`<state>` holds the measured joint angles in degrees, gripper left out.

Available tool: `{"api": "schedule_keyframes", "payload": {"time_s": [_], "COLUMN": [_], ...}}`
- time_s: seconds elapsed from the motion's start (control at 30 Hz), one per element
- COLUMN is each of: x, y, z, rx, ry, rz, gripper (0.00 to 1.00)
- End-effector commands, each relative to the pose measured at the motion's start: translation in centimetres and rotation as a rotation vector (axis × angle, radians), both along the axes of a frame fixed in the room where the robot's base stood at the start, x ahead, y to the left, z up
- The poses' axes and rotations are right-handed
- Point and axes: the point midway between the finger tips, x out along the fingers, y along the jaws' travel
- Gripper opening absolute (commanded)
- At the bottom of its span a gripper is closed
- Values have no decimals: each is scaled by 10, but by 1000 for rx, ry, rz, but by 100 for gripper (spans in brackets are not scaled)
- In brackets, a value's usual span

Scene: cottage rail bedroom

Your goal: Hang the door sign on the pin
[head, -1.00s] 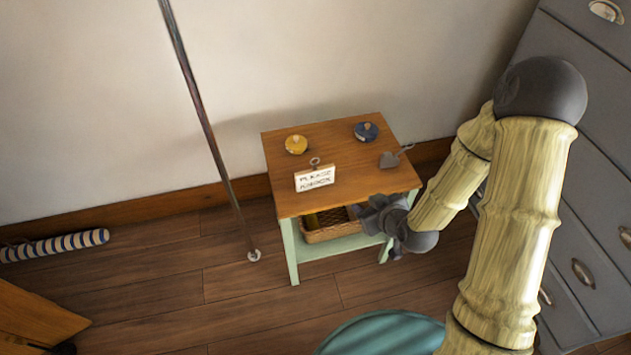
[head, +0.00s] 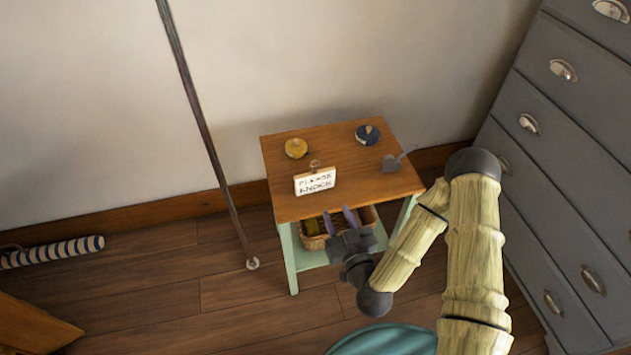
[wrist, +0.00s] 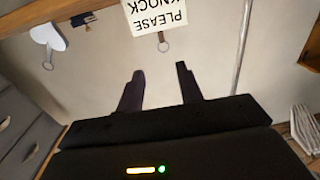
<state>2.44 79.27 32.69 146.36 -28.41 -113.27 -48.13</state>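The door sign (head: 315,182) is a small white plate lettered "PLEASE KNOCK", with a metal ring at its top. It stands near the front edge of the small wooden-topped table (head: 350,165). In the wrist view the sign (wrist: 155,15) shows upside down at the top, its ring hanging below it in the picture. My gripper (head: 338,214) is just in front of the table edge, below the sign in the picture and apart from it. In the wrist view my gripper (wrist: 160,85) has two dark fingers spread, with nothing between them. I cannot make out the pin in either view.
A basket (head: 312,241) sits below. A thin pole (head: 205,125) stands left, grey drawers (head: 560,150) right.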

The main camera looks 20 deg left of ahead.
Motion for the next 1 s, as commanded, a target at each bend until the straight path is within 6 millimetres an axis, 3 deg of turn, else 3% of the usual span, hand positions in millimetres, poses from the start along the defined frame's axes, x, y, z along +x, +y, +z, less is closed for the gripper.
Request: {"api": "schedule_keyframes", "payload": {"time_s": [1.0], "x": [33], "y": [22], "z": [-4], "rx": [2], "ry": [-3], "rz": [0], "gripper": [36]}}
